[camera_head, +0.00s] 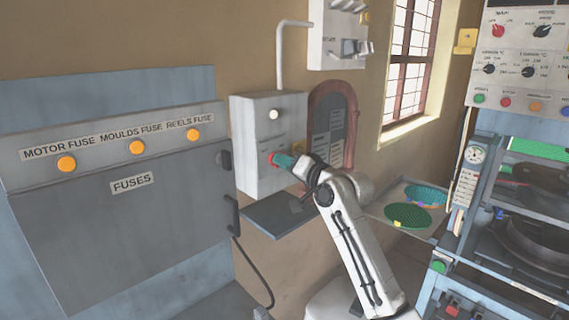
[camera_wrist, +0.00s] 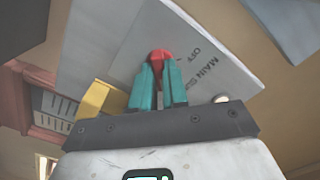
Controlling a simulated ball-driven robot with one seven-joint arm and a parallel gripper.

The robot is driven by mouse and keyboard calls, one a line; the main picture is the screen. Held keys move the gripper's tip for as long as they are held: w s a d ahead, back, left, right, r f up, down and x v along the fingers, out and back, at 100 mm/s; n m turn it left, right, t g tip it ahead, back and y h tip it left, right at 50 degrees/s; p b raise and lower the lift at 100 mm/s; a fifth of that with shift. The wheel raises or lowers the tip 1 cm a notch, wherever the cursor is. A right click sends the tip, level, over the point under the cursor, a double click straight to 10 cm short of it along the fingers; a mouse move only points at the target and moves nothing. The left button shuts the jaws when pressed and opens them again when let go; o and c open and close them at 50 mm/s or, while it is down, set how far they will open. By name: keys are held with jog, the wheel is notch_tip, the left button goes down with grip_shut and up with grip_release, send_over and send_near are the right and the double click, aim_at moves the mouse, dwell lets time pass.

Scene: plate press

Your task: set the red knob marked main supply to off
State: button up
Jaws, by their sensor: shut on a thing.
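The red knob (camera_head: 272,158) sits on the front of a grey wall box (camera_head: 250,120). In the wrist view the red knob (camera_wrist: 158,57) is between the teal fingertips, with "OFF" and "MAIN SU..." lettering beside it on the box face (camera_wrist: 190,45). My gripper (camera_head: 280,160) reaches the box from the right, and in the wrist view my gripper (camera_wrist: 158,75) is shut on the knob. The fingers hide part of the knob, so its exact setting cannot be told.
A dark shelf (camera_head: 275,218) juts out below the box. A grey fuse cabinet (camera_head: 120,190) stands at left. A tray (camera_head: 395,190) with green and blue plates and a press (camera_head: 520,200) are at right. A yellow part (camera_wrist: 97,100) lies close beside the fingers.

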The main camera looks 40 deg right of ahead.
grip_shut()
jog(key=shift+f+n+b, duration=0.15)
jog(key=shift+n+b, duration=0.15)
jog(key=shift+b, duration=0.2)
jog(key=n+b, duration=1.5)
jog(key=n, duration=0.2)
jog(key=shift+n, duration=0.3)
jog(key=o, duration=0.6)
grip_release()
